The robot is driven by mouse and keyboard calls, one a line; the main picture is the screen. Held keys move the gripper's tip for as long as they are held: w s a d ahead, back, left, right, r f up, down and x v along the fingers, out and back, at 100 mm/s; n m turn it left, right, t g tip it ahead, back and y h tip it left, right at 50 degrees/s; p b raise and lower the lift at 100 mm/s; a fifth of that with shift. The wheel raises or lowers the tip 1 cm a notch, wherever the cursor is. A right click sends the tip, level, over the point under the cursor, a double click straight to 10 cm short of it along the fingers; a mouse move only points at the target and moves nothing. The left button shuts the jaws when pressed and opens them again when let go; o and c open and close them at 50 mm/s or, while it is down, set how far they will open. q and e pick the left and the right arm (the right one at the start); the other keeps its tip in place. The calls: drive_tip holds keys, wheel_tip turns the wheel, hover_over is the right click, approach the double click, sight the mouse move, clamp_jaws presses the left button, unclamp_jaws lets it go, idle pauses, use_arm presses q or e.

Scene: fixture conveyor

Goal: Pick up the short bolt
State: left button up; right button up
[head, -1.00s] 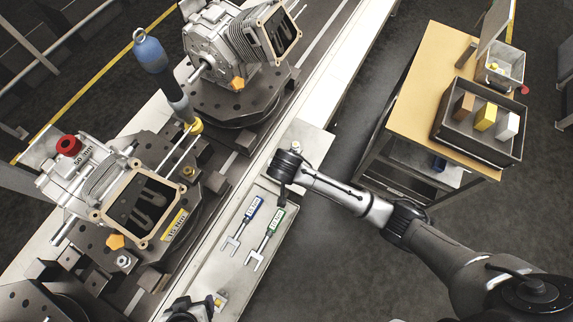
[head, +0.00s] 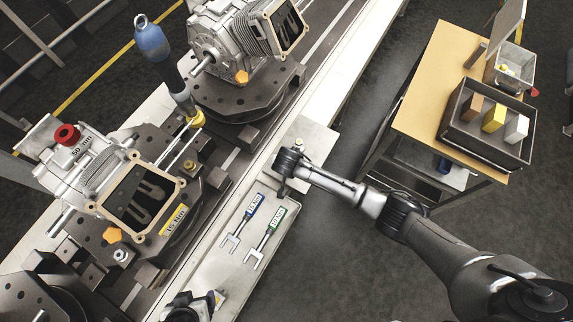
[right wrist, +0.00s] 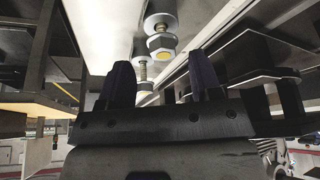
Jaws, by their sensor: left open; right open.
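A bolt (head: 299,143) stands on the light plate just beyond my right gripper (head: 284,187) in the head view. The right wrist view shows two bolts with yellow end faces, a farther one (right wrist: 161,43) and a nearer one (right wrist: 143,73) with its threaded shank showing. I cannot tell for sure which is the short one. My right gripper also shows in the right wrist view (right wrist: 163,76), its dark fingers open and apart with no bolt held. My left gripper (head: 208,304) is open at the bottom edge of the head view, partly cut off.
Two fork-ended tools, blue (head: 253,207) and green (head: 275,218), lie on the ledge. The conveyor at left carries metal housings (head: 140,195) on fixtures, with a blue-handled driver (head: 152,42) hanging above. A bench (head: 432,100) with a bin (head: 484,147) stands at right.

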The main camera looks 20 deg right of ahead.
drive_tip(key=shift+a+b+x, duration=0.2)
drive_tip(key=shift+b+x, duration=0.25)
drive_tip(key=shift+x, duration=1.55)
drive_tip(key=shift+w, duration=0.1)
drive_tip(key=c, duration=1)
drive_tip(key=shift+r, duration=0.1)
drive_tip(key=shift+r, duration=0.6)
drive_tip(key=r, duration=0.2)
drive_tip(key=r+p, duration=0.1)
drive_tip(key=shift+s+d+r, duration=0.1)
drive_tip(key=shift+s+d, duration=0.15)
drive_tip(key=shift+s, duration=0.05)
drive_tip(key=shift+s+d+r+p, duration=0.35)
drive_tip(key=shift+s+d+r, duration=0.75)
drive_tip(key=shift+s, duration=0.4)
drive_tip(key=shift+s+d+r+p, duration=0.4)
drive_tip(key=shift+s+d+r, duration=0.6)
drive_tip(key=shift+s, duration=0.5)
drive_tip(key=shift+s+d+r+p, duration=0.35)
drive_tip(key=shift+s+d+r, duration=0.75)
drive_tip(key=shift+s, duration=0.45)
